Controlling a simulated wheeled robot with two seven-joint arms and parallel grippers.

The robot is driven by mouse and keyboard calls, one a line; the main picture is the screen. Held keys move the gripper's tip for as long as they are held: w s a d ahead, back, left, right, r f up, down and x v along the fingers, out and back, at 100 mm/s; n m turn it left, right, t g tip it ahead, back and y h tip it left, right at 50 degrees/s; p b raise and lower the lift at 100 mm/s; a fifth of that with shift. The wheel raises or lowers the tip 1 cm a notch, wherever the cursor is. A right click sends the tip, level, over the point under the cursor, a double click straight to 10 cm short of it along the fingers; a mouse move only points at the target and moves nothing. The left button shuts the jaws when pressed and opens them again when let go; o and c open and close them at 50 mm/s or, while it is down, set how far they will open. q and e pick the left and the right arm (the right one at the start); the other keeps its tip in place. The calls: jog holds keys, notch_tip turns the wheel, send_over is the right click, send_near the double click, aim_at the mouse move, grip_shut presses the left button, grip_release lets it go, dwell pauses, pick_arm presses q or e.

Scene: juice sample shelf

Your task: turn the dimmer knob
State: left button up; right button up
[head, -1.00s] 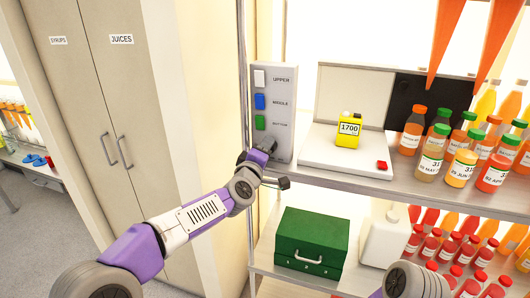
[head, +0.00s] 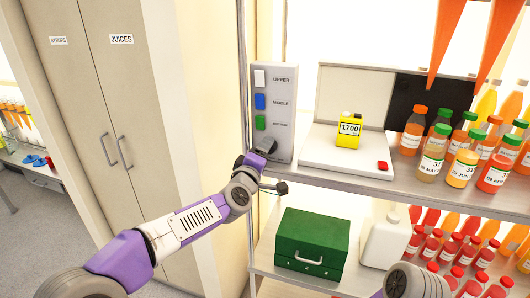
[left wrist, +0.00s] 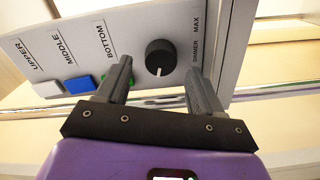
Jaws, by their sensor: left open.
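The dimmer knob (left wrist: 159,57) is a round black knob with a pale mark pointing down in the left wrist view. It sits on a grey control panel (head: 283,88), between the "BOTTOM" and "DIMMER MAX" lettering. My left gripper (left wrist: 160,72) is open and empty. Its two fingers lie one on each side of the knob in that view, with a gap on both sides; I cannot tell how far they are from the panel. In the head view my left wrist hides the knob. My right gripper is not in view.
White, blue (head: 260,101) and green (head: 260,122) buttons sit above the knob. A white scale (head: 330,154) holding a yellow container (head: 349,132) and several juice bottles stand on the shelf to the right. A green box (head: 312,240) stands below. Tall cabinets are at left.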

pick_arm(q)
jog(key=shift+b+v, duration=0.35)
jog(key=shift+v, duration=2.45)
jog(key=s+a+f+m+g+y, duration=0.1)
jog(key=s+f+g, duration=0.15)
jog(key=f, duration=0.95)
jog(key=s+a+f+m+g, duration=0.1)
jog(key=a+f+m+g, duration=0.15)
jog(key=f, duration=1.05)
jog(key=s+a+f+m+g+y, duration=0.1)
jog(key=s+f+g, duration=0.15)
jog(key=f, duration=0.95)
jog(key=s+a+f+m+g, duration=0.1)
jog(key=s+f+g, duration=0.3)
jog(key=s+f, duration=0.6)
jog(key=s+a+f+m+g, duration=0.1)
jog(key=s+f+g, duration=0.4)
jog(key=s+f, duration=0.5)
jog(key=s+m, duration=0.1)
jog(key=s, duration=0.6)
jog(key=shift+a+m+h, duration=0.25)
jog(key=shift+m+h, duration=0.05)
jog(key=shift+m, duration=0.05)
jog(key=shift+f, duration=0.15)
